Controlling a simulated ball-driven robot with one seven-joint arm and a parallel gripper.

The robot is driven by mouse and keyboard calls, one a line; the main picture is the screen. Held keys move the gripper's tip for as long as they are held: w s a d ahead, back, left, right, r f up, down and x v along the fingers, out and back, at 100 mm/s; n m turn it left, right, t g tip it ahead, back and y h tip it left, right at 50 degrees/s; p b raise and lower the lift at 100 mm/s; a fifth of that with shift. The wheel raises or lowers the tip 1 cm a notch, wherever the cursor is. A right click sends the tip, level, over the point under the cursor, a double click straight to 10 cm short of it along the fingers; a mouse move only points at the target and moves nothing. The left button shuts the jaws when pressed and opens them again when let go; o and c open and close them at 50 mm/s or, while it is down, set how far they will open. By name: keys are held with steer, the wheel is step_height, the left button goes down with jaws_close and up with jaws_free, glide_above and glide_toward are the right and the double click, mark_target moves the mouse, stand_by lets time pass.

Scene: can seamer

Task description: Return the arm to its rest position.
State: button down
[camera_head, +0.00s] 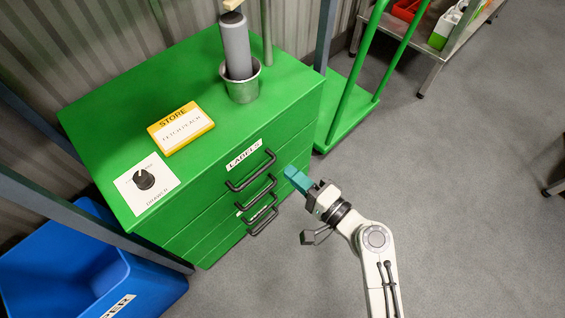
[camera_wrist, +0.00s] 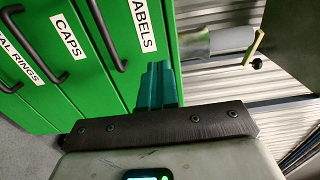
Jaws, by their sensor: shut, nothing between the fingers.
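My gripper (camera_head: 297,180) has teal fingers and is in front of the right end of the green drawer cabinet (camera_head: 190,75). The fingers are shut together with nothing between them. My white arm reaches up to it from the lower right. I cannot tell whether the fingertips touch the cabinet.
Dark drawer handles (camera_head: 250,171) stick out left of my gripper. On the cabinet are a metal can with a grey cylinder (camera_head: 237,50), a yellow STORE sign (camera_head: 180,127) and a dial (camera_head: 144,180). A blue bin (camera_head: 150,285) stands lower left.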

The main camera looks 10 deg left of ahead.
steer(key=shift+v, duration=1.55)
steer(key=s+d+f+n+g+h, duration=0.45)
steer(key=s+d+h, duration=0.25)
steer(key=s+d, duration=0.5)
steer(key=s+d+f+n+g+h, duration=0.3)
steer(key=s+d+g+h, duration=0.3)
steer(key=s+d, duration=0.6)
step_height(320, 180, up, 20)
steer(key=w+d+h+p, duration=0.1)
steer(key=d+p, duration=0.1)
steer(key=p, duration=1.7)
steer(key=shift+w+d, duration=0.15)
steer(key=shift+w, duration=0.1)
steer(key=shift+f+t, duration=0.1)
steer(key=shift+t, duration=0.15)
